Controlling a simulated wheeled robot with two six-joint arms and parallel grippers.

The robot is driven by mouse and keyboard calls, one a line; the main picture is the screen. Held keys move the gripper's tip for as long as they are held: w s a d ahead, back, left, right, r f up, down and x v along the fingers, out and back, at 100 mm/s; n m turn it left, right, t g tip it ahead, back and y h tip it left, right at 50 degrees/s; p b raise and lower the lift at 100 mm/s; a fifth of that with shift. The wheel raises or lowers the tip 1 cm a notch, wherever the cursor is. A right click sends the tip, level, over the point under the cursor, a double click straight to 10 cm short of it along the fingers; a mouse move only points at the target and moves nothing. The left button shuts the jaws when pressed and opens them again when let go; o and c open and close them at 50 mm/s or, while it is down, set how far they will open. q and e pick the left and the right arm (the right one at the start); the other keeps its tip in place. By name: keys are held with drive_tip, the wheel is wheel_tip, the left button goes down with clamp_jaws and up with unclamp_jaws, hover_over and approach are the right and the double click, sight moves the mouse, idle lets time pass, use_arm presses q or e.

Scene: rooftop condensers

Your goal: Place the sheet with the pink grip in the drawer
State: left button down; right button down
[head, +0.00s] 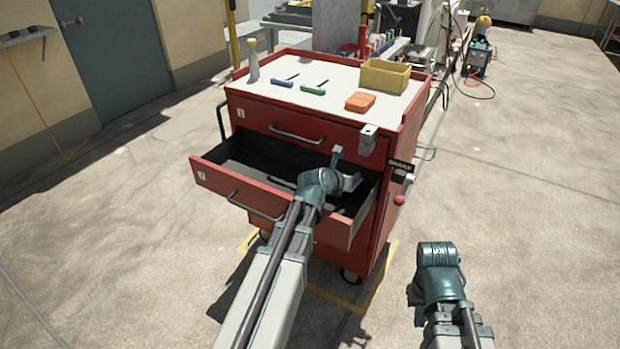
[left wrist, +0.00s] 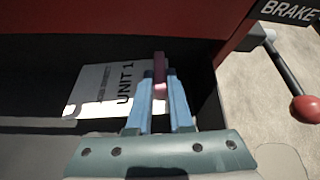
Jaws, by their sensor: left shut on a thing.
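The red cart's drawer marked 2 (head: 215,184) is pulled open, with a dark interior. My left gripper (head: 340,172) is over the right part of the open drawer. In the left wrist view, its blue fingers (left wrist: 160,92) are shut on the pink grip (left wrist: 159,66). A white sheet marked UNIT 1 (left wrist: 95,88) extends left from the grip, inside or just above the dark drawer space; I cannot tell if it touches the bottom. The sheet is not clear in the head view. My right gripper (head: 438,258) is right of the cart, its fingers not clearly shown.
A brake lever with a red knob (head: 399,200) juts from the cart's right side.

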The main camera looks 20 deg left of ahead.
use_arm(q)
drive_tip(key=shift+w+f, duration=0.1)
drive_tip(key=shift+w, duration=0.05)
drive_tip(key=a, duration=0.9)
drive_tip(key=w+a, duration=0.1)
drive_tip(key=a, duration=0.3)
drive_tip(key=shift+a, duration=0.4)
drive_tip(key=a, duration=0.4)
drive_tip(key=shift+w, duration=0.25)
drive_tip(key=shift+s+f+b, duration=0.1)
drive_tip(key=shift+f+b, duration=0.5)
drive_tip(key=shift+b, duration=0.05)
drive_tip(key=shift+f, duration=0.2)
drive_tip(key=shift+r, duration=0.15)
drive_tip(key=c, duration=0.8)
unclamp_jaws()
